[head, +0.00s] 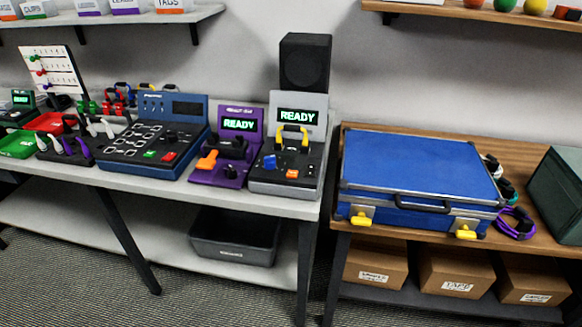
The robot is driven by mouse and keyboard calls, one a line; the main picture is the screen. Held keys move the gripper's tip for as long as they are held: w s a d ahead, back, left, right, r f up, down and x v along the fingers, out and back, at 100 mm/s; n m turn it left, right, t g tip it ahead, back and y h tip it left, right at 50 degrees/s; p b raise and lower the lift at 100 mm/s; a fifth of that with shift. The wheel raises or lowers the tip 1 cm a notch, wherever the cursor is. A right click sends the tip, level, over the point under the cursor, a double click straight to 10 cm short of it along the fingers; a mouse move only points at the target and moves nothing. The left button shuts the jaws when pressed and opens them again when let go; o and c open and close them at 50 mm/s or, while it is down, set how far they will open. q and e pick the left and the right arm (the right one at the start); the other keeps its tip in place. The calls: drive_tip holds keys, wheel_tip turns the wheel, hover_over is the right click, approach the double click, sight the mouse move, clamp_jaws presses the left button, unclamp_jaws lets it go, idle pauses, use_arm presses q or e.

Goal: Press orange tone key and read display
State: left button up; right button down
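A grey-and-black tester (318,115) stands at the right end of the white table. Its display (297,116) reads "READY" in green letters. A small square orange key (292,174) sits on its dark top near the front edge. Neither of my grippers is in view.
A blue console (190,108) stands left of the testers, with trays and cable parts beyond. A black speaker (305,62) stands behind. A blue case (415,165) with yellow latches lies on the wooden table to the right. The table strip before the testers is narrow.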

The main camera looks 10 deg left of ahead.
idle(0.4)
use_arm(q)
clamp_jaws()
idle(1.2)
